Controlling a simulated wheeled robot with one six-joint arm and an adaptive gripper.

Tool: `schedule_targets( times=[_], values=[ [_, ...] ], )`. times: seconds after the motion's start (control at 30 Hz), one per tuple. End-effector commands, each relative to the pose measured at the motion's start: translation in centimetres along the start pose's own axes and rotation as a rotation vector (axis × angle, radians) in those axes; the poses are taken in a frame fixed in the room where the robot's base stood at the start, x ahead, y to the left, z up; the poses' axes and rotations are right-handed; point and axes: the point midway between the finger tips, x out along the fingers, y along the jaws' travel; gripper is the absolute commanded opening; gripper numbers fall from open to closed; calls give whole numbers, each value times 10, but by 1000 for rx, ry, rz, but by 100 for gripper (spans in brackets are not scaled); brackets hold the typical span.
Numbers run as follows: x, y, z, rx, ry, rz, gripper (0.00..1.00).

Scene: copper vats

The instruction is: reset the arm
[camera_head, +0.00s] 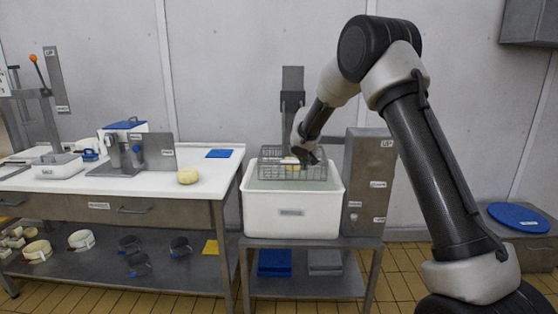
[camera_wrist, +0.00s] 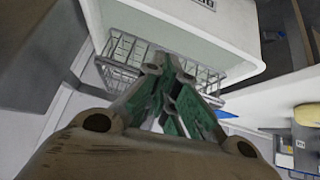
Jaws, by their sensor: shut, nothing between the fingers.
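My gripper (camera_head: 309,159) is at the end of my arm, above the wire basket (camera_head: 266,166) in the head view. In the wrist view my gripper (camera_wrist: 172,75) has its green-padded fingers closed together with nothing between them. The wire basket (camera_wrist: 118,72) shows behind the fingers there. The basket sits in the top of a white tub (camera_head: 292,214) that holds liquid. Something yellow (camera_head: 290,168) shows in the basket near the gripper, partly hidden by it.
The tub stands on a metal stand (camera_head: 260,241), next to a grey control box (camera_head: 368,185). A blue lid (camera_head: 518,217) lies at right.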

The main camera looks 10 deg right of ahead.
Motion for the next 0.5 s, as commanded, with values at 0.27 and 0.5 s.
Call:
schedule_targets(
  times=[0.27, 0.5],
  values=[
    [-23, 70, 99, -265, -276, 144, 0],
    [-147, 136, 176, -332, -492, 131, 0]
  ],
)
